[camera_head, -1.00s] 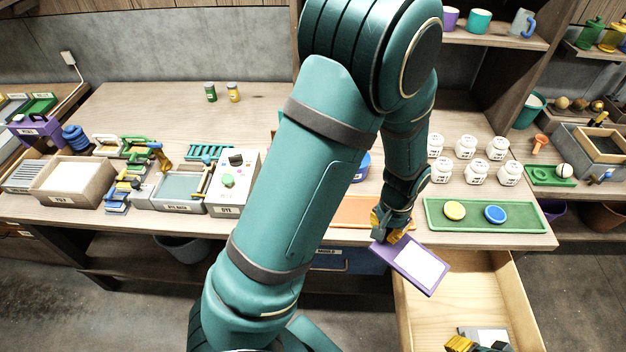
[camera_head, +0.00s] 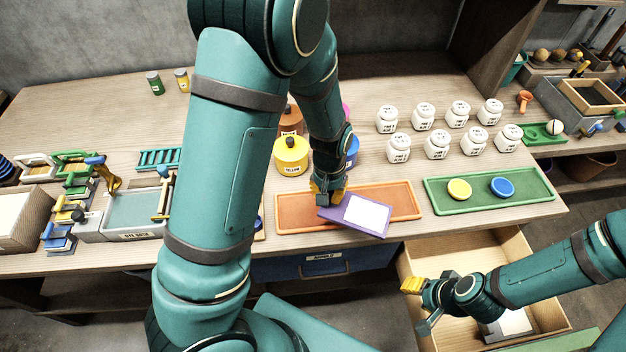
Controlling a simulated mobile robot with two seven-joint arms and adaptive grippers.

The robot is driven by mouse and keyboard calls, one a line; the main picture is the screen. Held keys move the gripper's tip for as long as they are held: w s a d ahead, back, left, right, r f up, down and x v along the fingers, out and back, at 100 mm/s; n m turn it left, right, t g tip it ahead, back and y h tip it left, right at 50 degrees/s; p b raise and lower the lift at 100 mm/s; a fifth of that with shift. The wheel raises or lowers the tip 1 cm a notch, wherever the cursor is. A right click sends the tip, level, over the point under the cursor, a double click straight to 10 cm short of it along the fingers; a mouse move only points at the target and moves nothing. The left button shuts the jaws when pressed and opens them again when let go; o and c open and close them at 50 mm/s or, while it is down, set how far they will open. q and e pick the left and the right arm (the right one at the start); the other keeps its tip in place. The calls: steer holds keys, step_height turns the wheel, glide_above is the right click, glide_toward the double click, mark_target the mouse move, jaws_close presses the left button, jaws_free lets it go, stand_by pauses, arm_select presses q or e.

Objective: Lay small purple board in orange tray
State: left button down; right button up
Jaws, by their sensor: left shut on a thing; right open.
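The small purple board (camera_head: 354,213) has a white panel on its face. My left gripper (camera_head: 329,199) is shut on the board's upper left edge. The board is over the front part of the orange tray (camera_head: 402,197) and sticks out past its front rim; I cannot tell whether it touches the tray. The orange tray lies on the bench and is empty where it shows; the board and gripper hide part of it. My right gripper (camera_head: 420,304) is open and empty, above the open drawer.
A green tray (camera_head: 528,188) with a yellow disc (camera_head: 459,190) and a blue disc (camera_head: 502,187) lies right of the orange tray. Several white jars (camera_head: 437,145) stand behind. A yellow pot (camera_head: 291,156) is near my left arm. The wooden drawer (camera_head: 506,250) stands open in front.

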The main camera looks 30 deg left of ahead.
step_height(320, 180, up, 6)
steer(key=w+p, duration=0.1)
steer(key=p, duration=0.4)
arm_select(q)
steer(key=shift+w+a+f+n+b, duration=0.2)
steer(key=shift+a+f+n+b, duration=0.2)
steer(key=shift+f+n+b, duration=0.45)
steer(key=shift+w+a+f+n+b, duration=0.25)
steer(key=shift+a+f+n+b, duration=0.25)
steer(key=shift+f+n, duration=0.65)
steer(key=shift+w+a+f+n+b, duration=0.2)
steer(key=shift+a+f+n+b, duration=0.15)
steer(key=shift+f+n+b, duration=0.65)
arm_select(e)
steer(key=shift+w+f+p, duration=0.1)
steer(key=shift+f+p, duration=0.25)
steer(key=shift+f, duration=2.15)
arm_select(q)
steer(key=shift+f, duration=0.5)
arm_select(e)
steer(key=shift+f, duration=0.25)
arm_select(q)
steer(key=c, duration=1.1)
jaws_free()
steer(key=shift+o, duration=0.2)
step_height(320, 180, up, 12)
steer(key=shift+s+a, duration=0.3)
steer(key=shift+a, duration=0.1)
